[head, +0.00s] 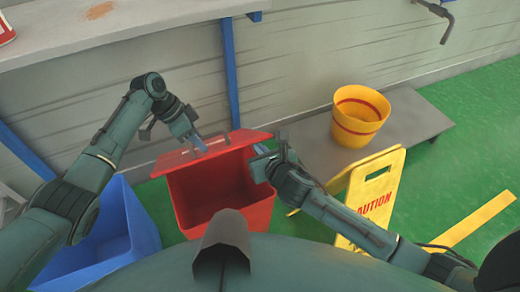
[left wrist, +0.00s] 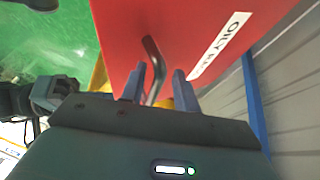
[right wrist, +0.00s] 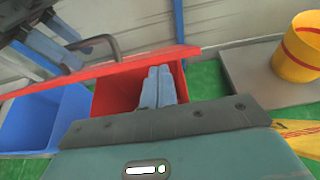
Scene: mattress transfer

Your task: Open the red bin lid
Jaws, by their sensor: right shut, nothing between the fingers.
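The red bin (head: 245,212) stands on the green floor in the head view, with its dark inside showing. Its red lid (head: 185,158) is raised and tilted at the bin's back; the lid also shows in the left wrist view (left wrist: 200,35) with a white label. My left gripper (head: 197,145) is at the lid, with its fingers apart and the grey bar handle (left wrist: 152,68) between them. A gap shows beside the handle. My right gripper (head: 262,155) is shut and empty over the bin's right rim; its fingers are together in the right wrist view (right wrist: 158,85).
A blue bin (head: 110,245) stands left of the red bin. A yellow bucket (head: 360,115) sits on a low grey platform (head: 415,115) at right. A yellow caution sign (head: 375,190) stands near my right arm. A shelf (head: 100,30) runs along the wall.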

